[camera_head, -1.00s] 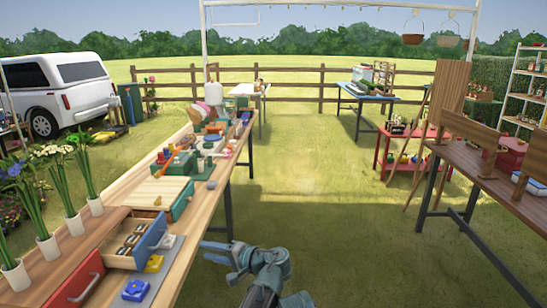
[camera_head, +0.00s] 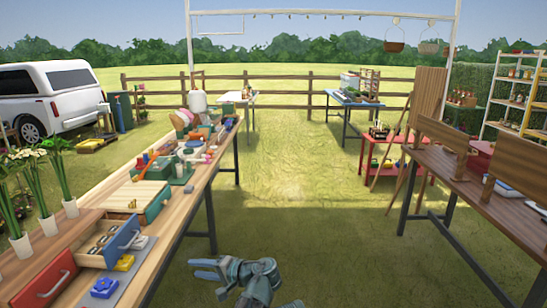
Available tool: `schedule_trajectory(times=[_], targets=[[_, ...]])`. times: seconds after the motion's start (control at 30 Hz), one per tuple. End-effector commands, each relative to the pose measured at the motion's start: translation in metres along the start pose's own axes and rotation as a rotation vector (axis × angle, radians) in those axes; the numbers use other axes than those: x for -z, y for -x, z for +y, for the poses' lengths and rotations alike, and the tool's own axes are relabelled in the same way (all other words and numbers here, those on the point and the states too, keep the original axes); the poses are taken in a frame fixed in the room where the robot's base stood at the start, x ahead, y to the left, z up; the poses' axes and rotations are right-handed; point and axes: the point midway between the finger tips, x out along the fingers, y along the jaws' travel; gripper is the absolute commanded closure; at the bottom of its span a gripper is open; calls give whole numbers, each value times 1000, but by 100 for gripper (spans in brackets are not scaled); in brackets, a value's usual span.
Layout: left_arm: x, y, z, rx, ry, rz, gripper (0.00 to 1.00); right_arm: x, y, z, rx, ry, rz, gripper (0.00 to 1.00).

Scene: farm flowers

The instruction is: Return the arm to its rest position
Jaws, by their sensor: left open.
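My left gripper (camera_head: 206,269) is at the bottom centre of the head view, over the grass just right of the long wooden table (camera_head: 176,228). Its fingers point left towards the table edge. It is open, with nothing seen between the fingers. My right gripper is not in view.
On the table are an open blue-fronted drawer (camera_head: 122,240), blue (camera_head: 103,286) and yellow (camera_head: 124,263) items, a green-sided box (camera_head: 138,197) and flowers in white pots (camera_head: 21,245). A dark wooden table (camera_head: 455,190) stands at right. Open grass (camera_head: 300,225) lies between.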

Motion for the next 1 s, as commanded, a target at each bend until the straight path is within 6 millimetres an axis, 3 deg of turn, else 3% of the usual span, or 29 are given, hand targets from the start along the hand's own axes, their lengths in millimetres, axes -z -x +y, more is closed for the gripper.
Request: schedule_trajectory(times=[0.27,0.57,0.8,1.0], targets=[[-30,-15,30,-167,25,-53,58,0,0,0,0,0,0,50],[-84,-21,88,-514,95,-148,58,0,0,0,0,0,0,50],[-120,1,136,-853,185,-214,58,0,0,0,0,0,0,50],[-134,22,155,-1046,247,-241,58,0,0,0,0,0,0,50]])
